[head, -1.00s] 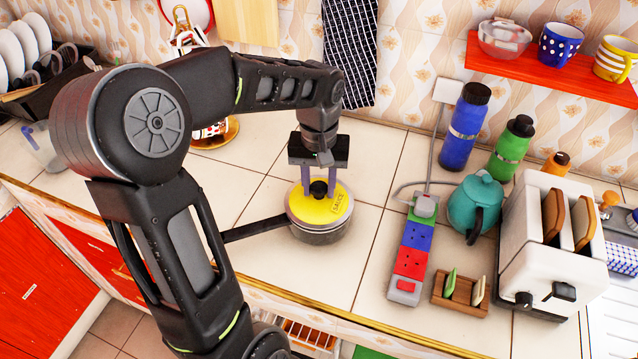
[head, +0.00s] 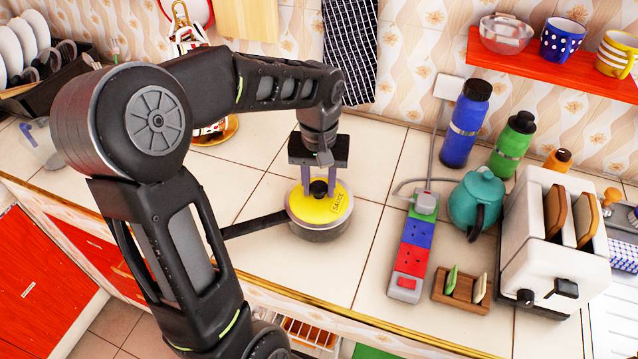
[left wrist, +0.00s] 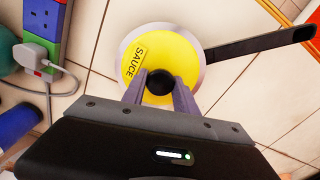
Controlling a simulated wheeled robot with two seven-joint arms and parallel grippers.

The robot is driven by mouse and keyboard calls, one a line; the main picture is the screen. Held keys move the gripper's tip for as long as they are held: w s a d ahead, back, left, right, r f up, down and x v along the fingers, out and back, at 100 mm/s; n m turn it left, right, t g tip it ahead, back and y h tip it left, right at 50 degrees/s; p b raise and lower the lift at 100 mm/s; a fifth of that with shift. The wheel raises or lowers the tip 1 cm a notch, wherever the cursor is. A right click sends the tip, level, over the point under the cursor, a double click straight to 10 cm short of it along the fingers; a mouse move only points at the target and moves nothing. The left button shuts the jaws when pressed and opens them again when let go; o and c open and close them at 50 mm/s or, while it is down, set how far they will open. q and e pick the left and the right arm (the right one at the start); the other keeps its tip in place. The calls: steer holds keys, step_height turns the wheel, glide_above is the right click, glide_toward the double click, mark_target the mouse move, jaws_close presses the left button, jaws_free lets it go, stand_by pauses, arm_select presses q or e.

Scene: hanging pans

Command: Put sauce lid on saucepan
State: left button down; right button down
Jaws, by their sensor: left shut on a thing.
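The yellow sauce lid (head: 328,208), with a black knob and a "SAUCE" label, lies over the top of the saucepan (head: 318,232). The saucepan is a small metal pan on the tiled counter, with a long black handle pointing left. My left gripper (head: 319,187) is above the lid, its purple fingers shut on the black knob. In the left wrist view the lid (left wrist: 182,58) appears roughly centred over the pan, whose metal rim shows around it, and the gripper (left wrist: 159,90) has a finger on each side of the knob. My right gripper is not in view.
A power strip (head: 412,250), a teal kettle (head: 474,203), a wooden toast rack (head: 460,290) and a white toaster (head: 550,250) stand to the right. Bottles (head: 464,128) stand behind them. The counter around the pan is mostly clear.

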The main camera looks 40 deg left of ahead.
arm_select(q)
steer(key=c, duration=0.9)
jaws_free()
step_height(320, 180, up, 8)
steer(key=shift+f+b, duration=0.1)
steer(key=shift+b, duration=0.3)
steer(key=shift+r+p, duration=2.55)
steer(key=shift+r, duration=0.5)
